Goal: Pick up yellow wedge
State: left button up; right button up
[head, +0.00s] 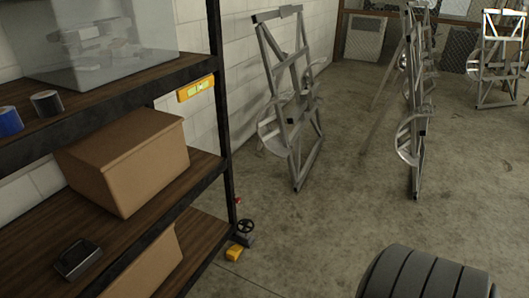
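A small yellow block (234,252), which looks like the yellow wedge, lies on the concrete floor near the foot of the shelf's right-hand post. It sits close to a small dark stand with a wheel-shaped handle (245,228). Its exact shape is too small to tell. Neither of my grippers is in view.
A dark metal shelf with wooden boards (110,95) fills the left, holding cardboard boxes (125,160), tape rolls (47,103) and a clear bin (95,45). A yellow level (196,88) is at its post. Aluminium frames (290,90) stand behind; floor between is open.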

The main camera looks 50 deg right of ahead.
aim_at(233, 252)
jog(key=z, duration=1.2)
jog(key=u, duration=0.3)
jog(key=i+l+u, duration=0.2)
jog(key=u, duration=0.15)
jog(key=i+l+u, duration=0.2)
jog(key=u, duration=0.15)
jog(key=i+l+u, duration=0.15)
jog(key=l+u, duration=0.2)
